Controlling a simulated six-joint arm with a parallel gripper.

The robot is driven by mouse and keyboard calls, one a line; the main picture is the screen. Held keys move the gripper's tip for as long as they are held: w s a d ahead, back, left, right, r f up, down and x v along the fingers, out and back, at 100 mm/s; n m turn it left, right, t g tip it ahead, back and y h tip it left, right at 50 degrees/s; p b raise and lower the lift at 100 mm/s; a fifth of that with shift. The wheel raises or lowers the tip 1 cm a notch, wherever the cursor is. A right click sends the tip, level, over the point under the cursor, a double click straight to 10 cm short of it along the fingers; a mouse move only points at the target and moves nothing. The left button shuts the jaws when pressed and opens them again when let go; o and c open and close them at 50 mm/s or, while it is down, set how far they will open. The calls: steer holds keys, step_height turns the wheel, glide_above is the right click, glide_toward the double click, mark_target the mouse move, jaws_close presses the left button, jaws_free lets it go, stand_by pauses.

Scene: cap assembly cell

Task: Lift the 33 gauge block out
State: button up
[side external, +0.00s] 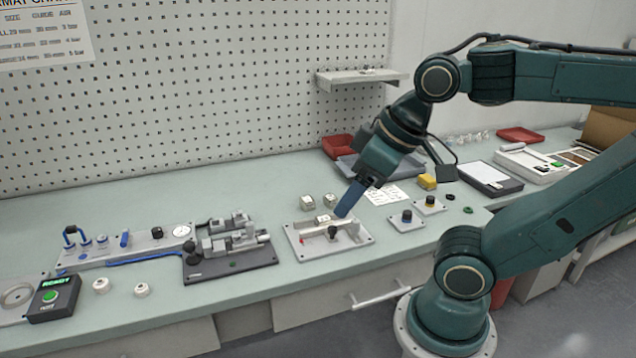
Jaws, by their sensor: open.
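My gripper (347,206) points down and to the left, with its blue fingers at the right part of a light grey fixture plate (359,238). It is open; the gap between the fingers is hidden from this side. A small pale block (322,219) sits in the fixture, just left of the fingertips. Two more pale blocks, a left one (307,202) and a right one (330,200), stand on the bench behind the fixture. Any numbers on the blocks are too small to read, so I cannot tell which is the 33 gauge block.
A black knob (332,232) and a red spot are on the fixture. A clamp unit (235,240) stands to its left, and two knob plates (407,220) to its right. A grey tray (350,166) and red bin (338,146) lie behind. Bench between fixture and pegboard is mostly clear.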

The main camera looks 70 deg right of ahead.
steer(key=m+g, duration=0.6)
steer(key=m, duration=0.3)
glide_above(324, 218)
step_height(324, 218, down, 10)
steer(key=shift+w+d+f, duration=0.1)
steer(key=shift+d+f, duration=0.05)
steer(key=shift+f, duration=4.3)
steer(key=shift+f, duration=2.55)
